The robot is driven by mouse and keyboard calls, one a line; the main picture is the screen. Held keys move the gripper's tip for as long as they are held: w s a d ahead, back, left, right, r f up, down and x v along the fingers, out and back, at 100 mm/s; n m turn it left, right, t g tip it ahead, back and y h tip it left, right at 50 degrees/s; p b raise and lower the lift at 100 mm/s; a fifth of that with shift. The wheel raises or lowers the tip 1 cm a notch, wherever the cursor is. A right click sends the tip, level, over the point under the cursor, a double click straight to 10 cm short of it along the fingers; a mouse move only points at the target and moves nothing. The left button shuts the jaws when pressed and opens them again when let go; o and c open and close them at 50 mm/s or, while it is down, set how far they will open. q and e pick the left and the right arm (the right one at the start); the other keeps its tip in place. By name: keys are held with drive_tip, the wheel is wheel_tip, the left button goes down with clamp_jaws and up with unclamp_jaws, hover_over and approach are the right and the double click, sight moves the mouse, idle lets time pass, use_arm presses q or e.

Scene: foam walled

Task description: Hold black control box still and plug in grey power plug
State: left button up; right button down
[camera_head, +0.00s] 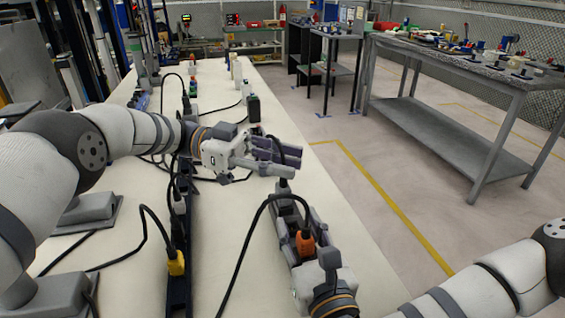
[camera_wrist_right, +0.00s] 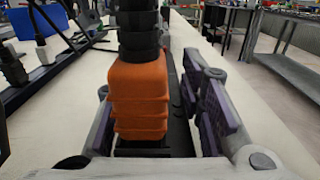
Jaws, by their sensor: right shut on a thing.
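The black control box (camera_wrist_right: 180,125) lies between the fingers of my right gripper (camera_head: 298,232), which is shut on it. Most of the box is hidden by the fingers. An orange plug (camera_head: 305,243) with a black cable stands on the box and looms large in the right wrist view (camera_wrist_right: 139,95). My left gripper (camera_head: 278,158) is just beyond, its fingers over the far end of the box. A small dark grey piece (camera_head: 283,184) shows under its fingertips, and a black cable arcs close by. I cannot tell whether this is the grey power plug or whether the fingers grip it.
A dark rail (camera_head: 179,285) with a yellow plug (camera_head: 176,263) runs along the pale table (camera_head: 125,277) at left. Several cables cross the table. A green-and-black device (camera_head: 253,108) stands beyond my left gripper. A metal workbench (camera_head: 455,125) is at right, across open floor.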

use_arm(q)
wheel_tip(320, 180, up, 10)
drive_tip(key=shift+f, duration=0.15)
idle(0.3)
use_arm(e)
drive_tip(key=c, duration=1)
unclamp_jaws()
drive_tip(key=shift+s, duration=0.1)
